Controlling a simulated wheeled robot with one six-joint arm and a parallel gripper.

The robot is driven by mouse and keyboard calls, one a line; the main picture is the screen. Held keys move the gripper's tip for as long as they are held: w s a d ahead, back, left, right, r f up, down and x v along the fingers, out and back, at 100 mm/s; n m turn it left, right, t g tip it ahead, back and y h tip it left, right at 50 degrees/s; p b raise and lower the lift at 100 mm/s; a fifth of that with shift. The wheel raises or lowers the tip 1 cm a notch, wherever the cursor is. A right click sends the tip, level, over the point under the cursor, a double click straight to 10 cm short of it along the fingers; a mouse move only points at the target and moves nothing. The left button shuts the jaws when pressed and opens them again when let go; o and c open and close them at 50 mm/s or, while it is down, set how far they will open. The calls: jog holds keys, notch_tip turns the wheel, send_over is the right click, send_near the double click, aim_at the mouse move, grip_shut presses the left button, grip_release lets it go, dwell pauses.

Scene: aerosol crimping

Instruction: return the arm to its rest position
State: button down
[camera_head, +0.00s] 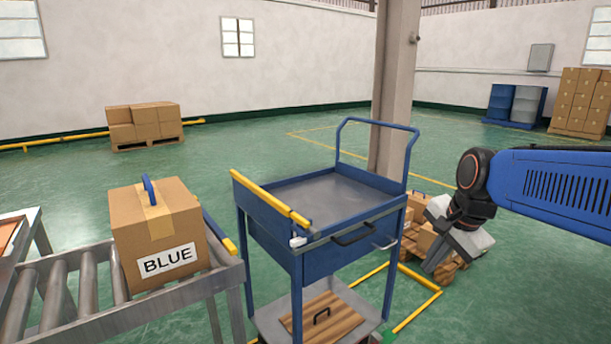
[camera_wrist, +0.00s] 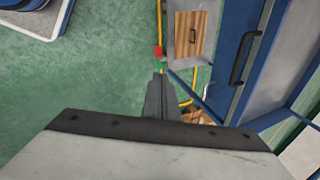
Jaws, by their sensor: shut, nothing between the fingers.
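My gripper (camera_head: 432,262) hangs at the end of my blue arm on the right in the head view, pointing down and to the left. It is beside the right side of the blue trolley, apart from it, with boxes on a pallet behind it. In the wrist view the fingers (camera_wrist: 160,95) are together at the picture's middle, with nothing between them. Green floor shows below them. The wrist body fills the bottom of that view.
A blue trolley (camera_head: 270,240) with an empty grey top stands at centre. It also shows in the wrist view (camera_wrist: 232,60). A carton marked BLUE (camera_head: 160,240) sits on the roller conveyor (camera_head: 120,318) at left. A pillar (camera_head: 393,90) stands behind the trolley.

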jog(key=s+f+n, duration=0.3)
jog(key=s+n, duration=0.3)
jog(key=s, duration=0.2)
jog(key=s+d+f+n+h, duration=0.1)
jog(key=s+f+n, duration=0.3)
jog(key=s+n, duration=0.3)
jog(key=shift+s+t, duration=0.4)
jog(key=shift+s, duration=0.85)
jog(key=shift+f, duration=0.1)
